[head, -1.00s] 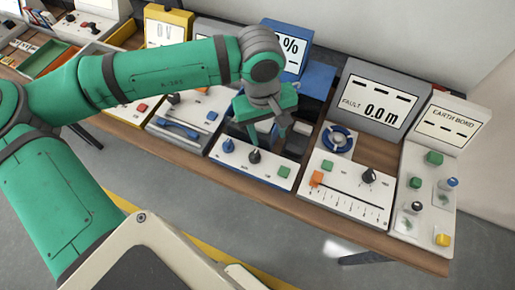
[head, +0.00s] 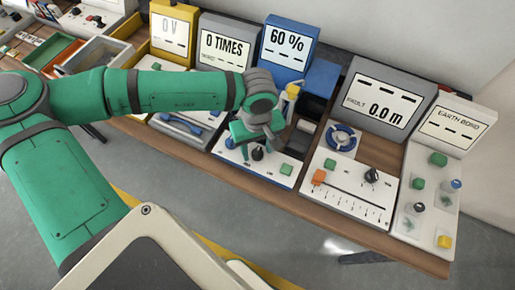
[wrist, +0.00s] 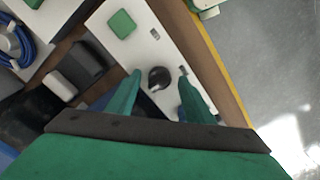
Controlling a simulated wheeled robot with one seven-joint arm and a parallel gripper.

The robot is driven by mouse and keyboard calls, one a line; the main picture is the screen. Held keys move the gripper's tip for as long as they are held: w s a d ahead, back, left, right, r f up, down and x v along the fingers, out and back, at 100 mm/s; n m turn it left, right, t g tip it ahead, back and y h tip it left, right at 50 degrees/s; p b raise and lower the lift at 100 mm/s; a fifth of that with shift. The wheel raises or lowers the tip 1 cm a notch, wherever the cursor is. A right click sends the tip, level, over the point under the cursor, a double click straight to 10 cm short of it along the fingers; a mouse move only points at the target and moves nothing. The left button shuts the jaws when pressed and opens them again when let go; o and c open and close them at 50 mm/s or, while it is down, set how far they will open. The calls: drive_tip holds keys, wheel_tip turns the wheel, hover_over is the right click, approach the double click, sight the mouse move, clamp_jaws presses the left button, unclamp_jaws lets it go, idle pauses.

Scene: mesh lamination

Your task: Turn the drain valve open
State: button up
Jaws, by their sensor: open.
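The white panel of the blue station with the "60 %" display (head: 287,43) carries a black knob (head: 257,154), a blue knob (head: 230,143) and a green button (head: 286,169). I see no label naming the drain valve. My gripper (head: 257,145) is open, pointing down over the black knob. In the wrist view the black knob (wrist: 159,78) lies between the two parted fingertips (wrist: 159,73), with a gap on each side. I cannot tell whether the tips are down beside it or still above. The blue knob is mostly hidden behind the right finger there.
A small yellow part (head: 292,90) sits near my wrist. To the right stand the "FAULT" station (head: 378,105) with a blue coil (head: 341,138), orange slider and black knob, then the "EARTH BOND" station (head: 448,135). Grey floor lies in front of the bench.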

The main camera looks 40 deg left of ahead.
drive_tip(key=shift+f, duration=0.2)
drive_tip(key=c, duration=1)
drive_tip(key=shift+c, duration=0.2)
